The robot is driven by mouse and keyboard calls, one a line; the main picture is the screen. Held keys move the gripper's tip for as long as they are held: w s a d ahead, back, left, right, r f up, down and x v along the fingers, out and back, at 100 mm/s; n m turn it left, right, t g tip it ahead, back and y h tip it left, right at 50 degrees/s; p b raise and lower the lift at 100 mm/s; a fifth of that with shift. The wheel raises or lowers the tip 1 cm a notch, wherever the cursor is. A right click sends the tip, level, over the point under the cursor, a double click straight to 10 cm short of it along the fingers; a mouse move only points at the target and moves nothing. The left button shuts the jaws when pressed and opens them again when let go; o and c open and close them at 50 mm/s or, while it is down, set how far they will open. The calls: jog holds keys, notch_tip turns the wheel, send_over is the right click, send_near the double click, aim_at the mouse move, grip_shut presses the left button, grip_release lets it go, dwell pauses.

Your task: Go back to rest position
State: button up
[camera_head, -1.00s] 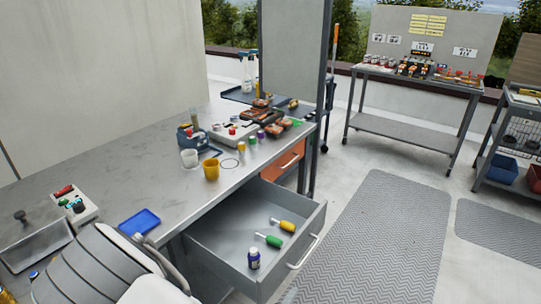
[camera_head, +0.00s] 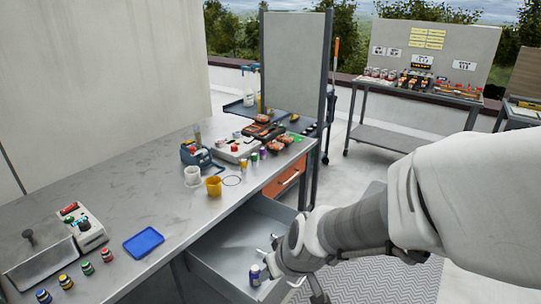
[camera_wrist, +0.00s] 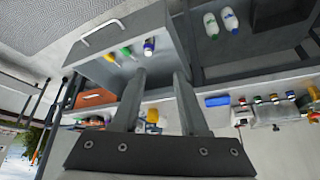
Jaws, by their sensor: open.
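My gripper (camera_wrist: 160,76) is open in the wrist view, with its two dark fingers apart and nothing between them. The wrist view is turned over, and the open drawer (camera_wrist: 150,22) lies beyond the fingertips. In the head view my arm reaches in from the right across the open drawer (camera_head: 205,262). My arm mostly hides both tools in the head view.
The open drawer juts into the floor space. A display table (camera_head: 385,142) stands at the back right.

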jog(key=s+d+r+m+h+p, duration=0.1)
jog(key=s+d+r+m, duration=0.1)
jog(key=s+d+r, duration=0.3)
jog(key=s+d+r+m+h+p, duration=0.1)
jog(key=s+d+r+m, duration=0.2)
jog(key=s+d+r, duration=0.3)
notch_tip(320, 180, up, 5)
jog(key=shift+d+r+t+h, duration=0.15)
jog(key=shift+d+t+h, duration=0.2)
jog(key=shift+d, duration=0.65)
